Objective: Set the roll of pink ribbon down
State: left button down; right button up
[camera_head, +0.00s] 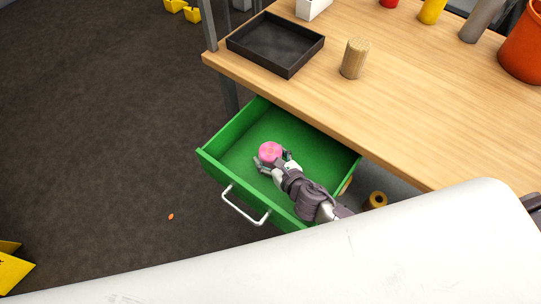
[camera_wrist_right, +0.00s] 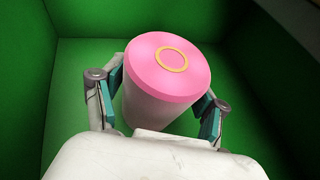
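The roll of pink ribbon (camera_head: 270,151) is inside the open green drawer (camera_head: 240,153), over its bare floor. My right gripper (camera_head: 274,164) reaches into the drawer from the lower right, with a finger on each side of the roll. In the right wrist view, the roll (camera_wrist_right: 168,75) shows its pink end with a yellow ring, and the two fingers (camera_wrist_right: 163,100) close against its sides. I cannot tell whether its underside touches the drawer floor. My left gripper is not in view.
The drawer's green walls surround the gripper; its metal handle (camera_head: 245,208) faces the lower left. The wooden tabletop (camera_head: 430,120) overhangs the drawer's back and carries a black tray (camera_head: 275,44) and a bundle of sticks (camera_head: 355,58). A brown roll (camera_head: 375,201) lies beside the drawer.

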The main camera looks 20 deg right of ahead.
jog(key=shift+o, duration=1.2)
jog(key=shift+r, duration=0.1)
jog(key=shift+s+r, duration=0.15)
jog(key=v, duration=0.7)
jog(key=shift+d+p, duration=0.1)
jog(key=shift+p, duration=0.25)
